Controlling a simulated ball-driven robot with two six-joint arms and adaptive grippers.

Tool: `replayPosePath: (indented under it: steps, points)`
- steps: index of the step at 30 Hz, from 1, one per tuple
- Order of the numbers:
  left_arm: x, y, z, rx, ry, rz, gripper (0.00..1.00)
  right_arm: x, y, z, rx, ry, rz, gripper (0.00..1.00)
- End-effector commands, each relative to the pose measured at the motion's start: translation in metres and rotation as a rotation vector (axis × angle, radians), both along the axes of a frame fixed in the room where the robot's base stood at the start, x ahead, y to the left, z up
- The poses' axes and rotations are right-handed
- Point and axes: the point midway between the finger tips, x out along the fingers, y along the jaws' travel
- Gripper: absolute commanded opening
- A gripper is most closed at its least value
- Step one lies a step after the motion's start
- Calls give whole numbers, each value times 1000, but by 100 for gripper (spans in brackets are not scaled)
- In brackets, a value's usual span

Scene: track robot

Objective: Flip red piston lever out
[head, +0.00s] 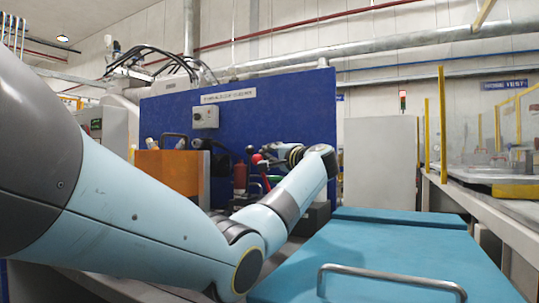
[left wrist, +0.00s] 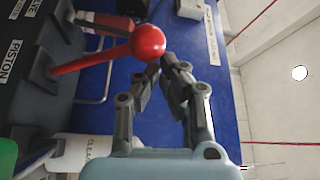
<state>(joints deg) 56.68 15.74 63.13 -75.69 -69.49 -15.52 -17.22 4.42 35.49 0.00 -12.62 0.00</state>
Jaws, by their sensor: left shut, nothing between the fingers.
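The red piston lever (left wrist: 90,62) has a red shaft and a round red ball knob (left wrist: 147,42). In the left wrist view it comes out of a dark housing beside a label reading PISTON (left wrist: 10,62). The knob also shows small in the head view (head: 257,158), in front of the blue panel. My left gripper (left wrist: 168,68) is shut and empty. Its fingertips are right beside the knob in the picture; I cannot tell whether they touch it. In the head view my arm reaches in from the left and the gripper is small beside the knob. My right gripper is not in view.
A blue panel (head: 290,100) stands behind the levers. A red cylinder (head: 240,178) and an orange box (head: 170,170) are left of the knob. A green knob (left wrist: 6,155) shows at the left wrist view's edge. A teal cover with a metal handle (head: 390,280) lies in front right.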

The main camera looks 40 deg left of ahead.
Motion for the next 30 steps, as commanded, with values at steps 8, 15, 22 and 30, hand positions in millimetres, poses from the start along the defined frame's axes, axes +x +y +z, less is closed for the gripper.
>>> replayPosePath:
  steps: [8,15,22,30]
  points:
    - [0,0,0,0,0,0,0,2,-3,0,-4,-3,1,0]
    - [0,0,13,1,-2,0,0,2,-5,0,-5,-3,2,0]
    - [0,0,57,0,-4,1,0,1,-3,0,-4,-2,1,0]
    - [0,0,94,-1,-1,0,0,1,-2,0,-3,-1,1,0]
